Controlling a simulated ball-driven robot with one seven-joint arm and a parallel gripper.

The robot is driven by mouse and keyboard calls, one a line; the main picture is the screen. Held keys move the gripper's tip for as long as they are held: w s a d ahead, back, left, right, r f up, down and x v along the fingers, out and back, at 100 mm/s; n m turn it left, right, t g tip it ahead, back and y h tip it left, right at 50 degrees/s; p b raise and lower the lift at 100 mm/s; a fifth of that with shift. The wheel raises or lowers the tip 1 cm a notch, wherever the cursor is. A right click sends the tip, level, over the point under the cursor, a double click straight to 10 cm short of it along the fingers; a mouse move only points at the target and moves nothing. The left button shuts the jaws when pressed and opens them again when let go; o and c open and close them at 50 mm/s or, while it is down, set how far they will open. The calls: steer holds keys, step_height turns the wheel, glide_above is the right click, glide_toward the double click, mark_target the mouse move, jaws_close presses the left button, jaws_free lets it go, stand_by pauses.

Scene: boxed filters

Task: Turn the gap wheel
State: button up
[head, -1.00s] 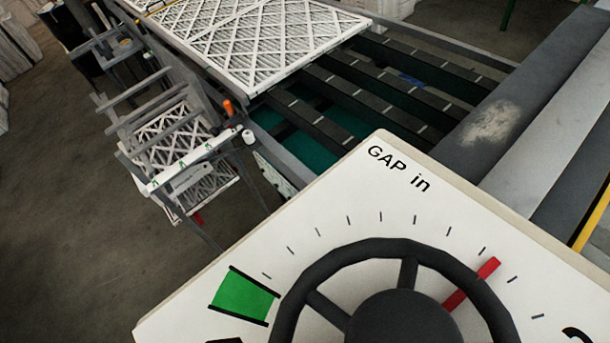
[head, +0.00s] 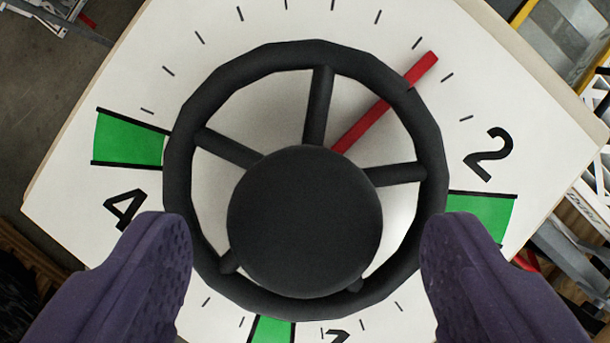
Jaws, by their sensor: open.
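The gap wheel (head: 178,150) is a black spoked handwheel with a wide round hub (head: 305,222), in front of a white dial plate (head: 90,190). A red pointer (head: 385,103) lies at the upper right, between the unnumbered ticks and short of the 2. Green bands mark the dial at left (head: 130,139), right (head: 482,214) and bottom (head: 272,330).
Grey floor (head: 45,85) shows at the upper left beyond the plate. A yellow-edged frame (head: 560,45) and white-and-grey structures stand beyond the plate at the right. Nothing else lies between the fingers.

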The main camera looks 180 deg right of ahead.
steer(key=shift+x, duration=0.9)
jaws_close()
steer(key=shift+b, duration=0.35)
